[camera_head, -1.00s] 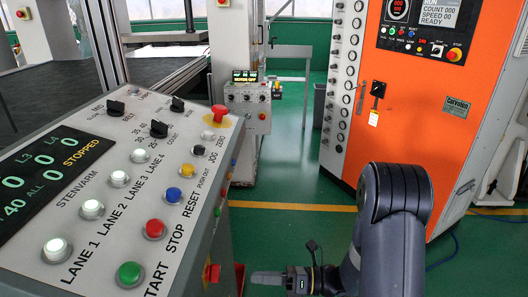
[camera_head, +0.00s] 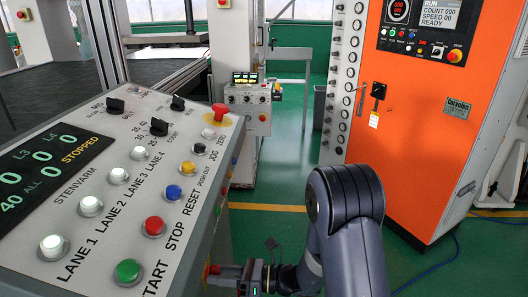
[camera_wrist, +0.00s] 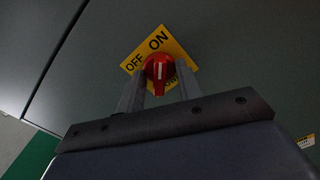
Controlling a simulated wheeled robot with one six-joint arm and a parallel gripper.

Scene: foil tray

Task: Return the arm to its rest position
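In the wrist view a red rotary knob (camera_wrist: 159,68) sits on a yellow plate (camera_wrist: 177,50) marked OFF and ON, on a grey panel face. Its white mark points up in the picture. My gripper (camera_wrist: 162,82) has its fingers apart, one on each side of the knob, with gaps visible beside its narrow grip. In the head view my gripper (camera_head: 216,276) is low at the console's right side, close against the red knob (camera_head: 212,269). My dark arm comes in from the lower right.
The grey console (camera_head: 183,117) with buttons and a display reading STOPPED fills the left. An orange machine cabinet (camera_head: 420,122) stands at the right. Green floor (camera_head: 277,224) with a yellow line lies open between them. A smaller control box (camera_head: 246,108) stands behind.

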